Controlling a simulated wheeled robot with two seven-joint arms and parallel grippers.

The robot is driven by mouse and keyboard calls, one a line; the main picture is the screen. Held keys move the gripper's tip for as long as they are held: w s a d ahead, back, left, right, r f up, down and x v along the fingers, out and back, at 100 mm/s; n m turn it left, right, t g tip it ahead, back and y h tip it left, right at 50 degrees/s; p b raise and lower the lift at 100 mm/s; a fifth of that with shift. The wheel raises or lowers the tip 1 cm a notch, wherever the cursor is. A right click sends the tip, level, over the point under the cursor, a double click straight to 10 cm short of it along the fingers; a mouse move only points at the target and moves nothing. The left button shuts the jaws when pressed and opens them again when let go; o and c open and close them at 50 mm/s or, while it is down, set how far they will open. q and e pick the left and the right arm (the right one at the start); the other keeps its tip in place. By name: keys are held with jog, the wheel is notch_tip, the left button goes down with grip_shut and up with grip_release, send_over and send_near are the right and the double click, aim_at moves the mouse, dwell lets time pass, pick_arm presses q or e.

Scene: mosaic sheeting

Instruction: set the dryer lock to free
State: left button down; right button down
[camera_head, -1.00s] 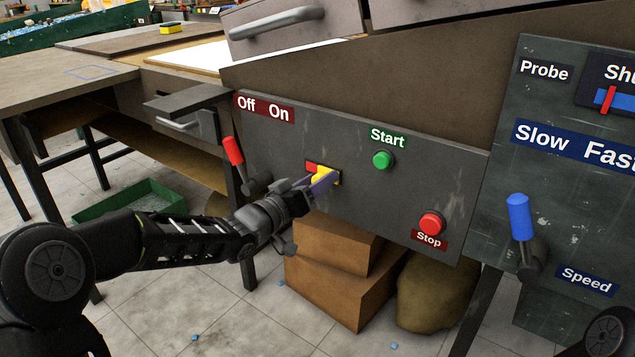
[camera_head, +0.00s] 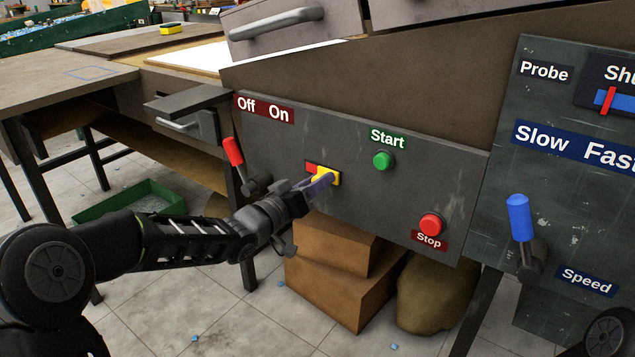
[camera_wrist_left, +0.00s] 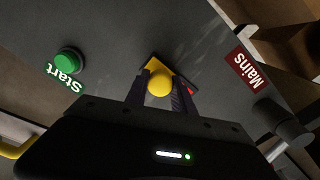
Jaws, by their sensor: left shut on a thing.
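A yellow sliding catch with a round knob sits on the dark grey front panel (camera_head: 400,190) in the head view. The yellow catch (camera_head: 334,180) is at the right end of its slot, with a red patch (camera_head: 311,167) bare to its left. My left gripper (camera_head: 322,182) is shut on the catch's knob. In the left wrist view the yellow knob (camera_wrist_left: 159,83) is between the two fingers, and a little red (camera_wrist_left: 190,91) shows beside the plate. No label for the dryer lock is readable. My right gripper is not in view.
A green Start button (camera_head: 383,160) and a red Stop button (camera_head: 432,224) are on the same panel. A red-handled lever (camera_head: 233,152) stands left of my gripper. Cardboard boxes (camera_head: 335,280) lie below. A blue-handled lever (camera_head: 520,218) is on the right panel.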

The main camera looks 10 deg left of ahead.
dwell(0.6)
pick_arm(q)
jog(key=shift+a+r, duration=0.1)
jog(key=a+p, duration=0.1)
jog(key=w+a+p, duration=0.1)
jog(key=a+p, duration=0.1)
jog(key=shift+w+a+r, duration=0.15)
jog(key=shift+w+a, duration=0.1)
jog(key=shift+a, duration=0.2)
jog(key=shift+f, duration=0.2)
jog(key=c, duration=1.1)
grip_release()
jog(key=shift+w, duration=0.1)
